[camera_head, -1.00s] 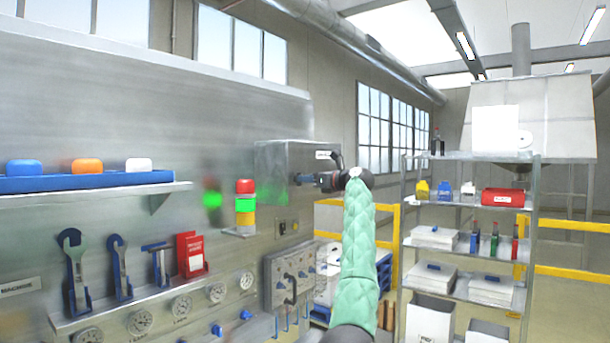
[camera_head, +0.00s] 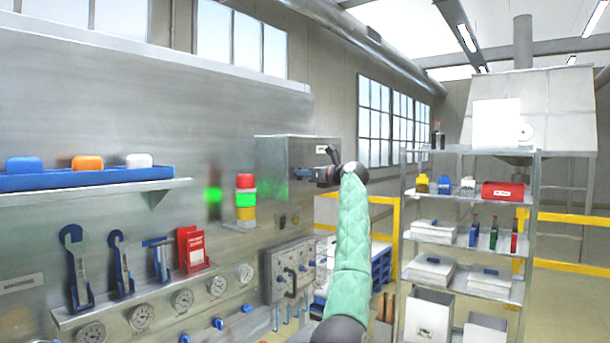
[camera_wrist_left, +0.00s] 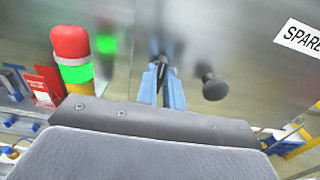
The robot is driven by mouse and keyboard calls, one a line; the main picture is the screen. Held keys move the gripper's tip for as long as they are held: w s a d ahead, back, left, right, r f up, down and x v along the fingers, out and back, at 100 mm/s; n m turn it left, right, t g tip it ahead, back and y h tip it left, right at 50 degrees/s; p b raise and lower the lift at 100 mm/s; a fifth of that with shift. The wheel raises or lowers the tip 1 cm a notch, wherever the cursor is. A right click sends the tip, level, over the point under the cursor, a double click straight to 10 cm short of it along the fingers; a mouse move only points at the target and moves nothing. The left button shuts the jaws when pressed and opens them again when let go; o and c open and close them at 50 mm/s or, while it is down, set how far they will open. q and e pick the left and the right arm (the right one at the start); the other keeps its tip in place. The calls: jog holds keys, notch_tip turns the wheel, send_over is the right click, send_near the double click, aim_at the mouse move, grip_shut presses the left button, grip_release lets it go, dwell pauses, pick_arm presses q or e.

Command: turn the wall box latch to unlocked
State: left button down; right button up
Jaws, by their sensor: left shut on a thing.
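The grey metal wall box (camera_head: 272,160) is mounted on the steel panel and also shows in the left wrist view (camera_wrist_left: 265,75). My left gripper (camera_head: 303,175) is at the box's front face, below its white label. In the left wrist view its blue fingers (camera_wrist_left: 164,86) are close together, shut on a slim dark part, the latch (camera_wrist_left: 163,62). A round black knob (camera_wrist_left: 213,87) stands on the box face just right of the fingers. The latch is mostly hidden by the fingers, and I cannot tell its exact angle. My right gripper is not in view.
A red, green and yellow signal light (camera_head: 245,198) stands left of the box. Below are a panel with a handle (camera_head: 290,272) and a tool ledge (camera_head: 130,300). A loaded shelf rack (camera_head: 470,250) stands to the right, with yellow rails (camera_head: 385,215) behind.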

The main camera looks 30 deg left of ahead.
pick_arm(q)
jog(key=m+b, duration=0.2)
jog(key=m, duration=0.4)
jog(key=m+b, duration=0.2)
jog(key=m, duration=0.4)
jog(key=m+b, duration=0.2)
jog(key=m, duration=0.3)
jog(key=shift+w+f+m, duration=0.1)
jog(key=shift+w+m, duration=0.15)
jog(key=shift+m, duration=0.15)
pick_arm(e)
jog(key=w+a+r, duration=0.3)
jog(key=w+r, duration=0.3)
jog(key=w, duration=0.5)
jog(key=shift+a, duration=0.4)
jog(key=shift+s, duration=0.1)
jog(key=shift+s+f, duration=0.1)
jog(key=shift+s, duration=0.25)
